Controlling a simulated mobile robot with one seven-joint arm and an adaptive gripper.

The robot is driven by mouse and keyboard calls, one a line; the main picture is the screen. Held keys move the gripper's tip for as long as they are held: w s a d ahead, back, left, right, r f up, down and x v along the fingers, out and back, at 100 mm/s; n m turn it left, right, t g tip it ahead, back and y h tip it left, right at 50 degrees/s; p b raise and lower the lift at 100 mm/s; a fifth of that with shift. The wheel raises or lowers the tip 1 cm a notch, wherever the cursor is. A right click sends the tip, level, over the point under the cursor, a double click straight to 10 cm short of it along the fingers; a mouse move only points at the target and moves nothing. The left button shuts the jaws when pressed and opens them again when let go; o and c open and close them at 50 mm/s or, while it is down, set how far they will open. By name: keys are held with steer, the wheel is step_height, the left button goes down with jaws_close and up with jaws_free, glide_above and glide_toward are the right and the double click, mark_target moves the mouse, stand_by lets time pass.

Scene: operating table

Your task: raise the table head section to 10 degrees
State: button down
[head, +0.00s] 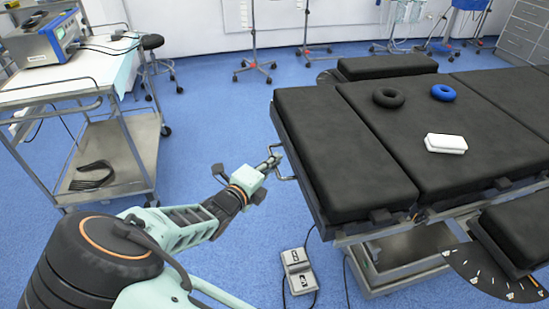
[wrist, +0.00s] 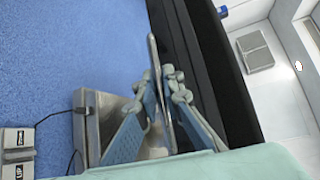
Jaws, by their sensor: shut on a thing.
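The table head section (head: 335,140) is the black padded panel at the near left end of the operating table. It looks about level with the pad beside it; I cannot read its exact angle. A metal bar handle (head: 287,177) sticks out from its left end. My gripper (head: 273,162) is at this handle, left of the pad. In the wrist view the fingers of my gripper (wrist: 168,80) are shut on the handle (wrist: 153,50), which passes between them. The black table side (wrist: 215,80) runs close to the right of the fingers.
Two rings, black (head: 388,97) and blue (head: 445,92), and a white block (head: 445,143) lie on the table. A foot pedal (head: 299,271) with cables is on the floor below. A cart (head: 70,85) stands at the left. Blue floor between cart and table is clear.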

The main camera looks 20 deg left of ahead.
steer(key=shift+a+r+m+g+p, duration=0.15)
steer(key=shift+r+m+g+p, duration=0.2)
steer(key=shift+r+p, duration=1.75)
steer(key=shift+f, duration=0.2)
steer(key=c, duration=2.1)
jaws_free()
steer(key=shift+f, duration=0.1)
steer(key=shift+s, duration=0.15)
steer(key=v, duration=1.1)
steer(key=shift+s, duration=0.4)
